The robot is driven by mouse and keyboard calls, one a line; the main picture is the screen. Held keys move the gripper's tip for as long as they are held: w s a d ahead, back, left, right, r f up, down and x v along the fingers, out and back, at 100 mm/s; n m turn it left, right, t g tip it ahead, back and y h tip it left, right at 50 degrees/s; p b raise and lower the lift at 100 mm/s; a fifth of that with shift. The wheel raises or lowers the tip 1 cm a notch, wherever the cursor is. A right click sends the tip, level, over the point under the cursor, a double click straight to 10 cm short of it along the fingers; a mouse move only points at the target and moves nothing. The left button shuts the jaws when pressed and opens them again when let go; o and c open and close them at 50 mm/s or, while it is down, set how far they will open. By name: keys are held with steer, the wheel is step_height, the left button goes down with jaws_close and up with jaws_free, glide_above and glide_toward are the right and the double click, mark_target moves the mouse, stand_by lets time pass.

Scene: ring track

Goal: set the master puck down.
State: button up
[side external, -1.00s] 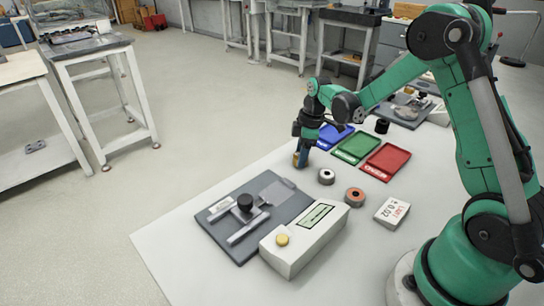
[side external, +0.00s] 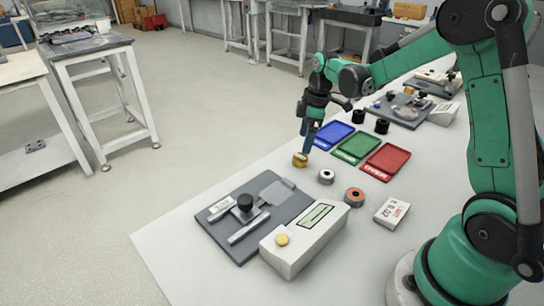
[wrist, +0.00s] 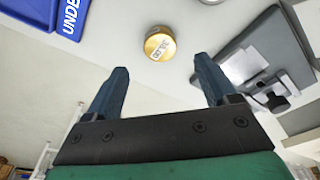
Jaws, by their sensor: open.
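The master puck, a small gold cylinder (side external: 300,160) with a pale label on its top, stands on the white table left of the silver ring. In the wrist view the gold puck (wrist: 160,44) lies beyond my fingertips, with its labelled face toward the camera. My gripper (side external: 307,150) is above the puck in the side view. In the wrist view my gripper (wrist: 162,75) has its two blue fingers spread wide with nothing between them. The puck is apart from both fingers.
A silver ring (side external: 326,177) and a copper ring (side external: 354,197) stand nearby. Blue (side external: 334,134), green (side external: 357,147) and red (side external: 386,161) trays lie behind. A grey gauge plate (side external: 236,240) and a white readout box (side external: 304,240) are in front. A tolerance card (side external: 392,211) lies right.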

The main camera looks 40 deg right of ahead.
step_height(320, 180, up, 7)
steer(key=s+a+r+m+t+h, duration=0.1)
steer(key=s+a+m+t, duration=0.5)
steer(key=s+a+m, duration=0.3)
steer(key=s+a, duration=0.1)
steer(key=a, duration=0.2)
steer(key=shift+s, duration=0.1)
stand_by(1.0)
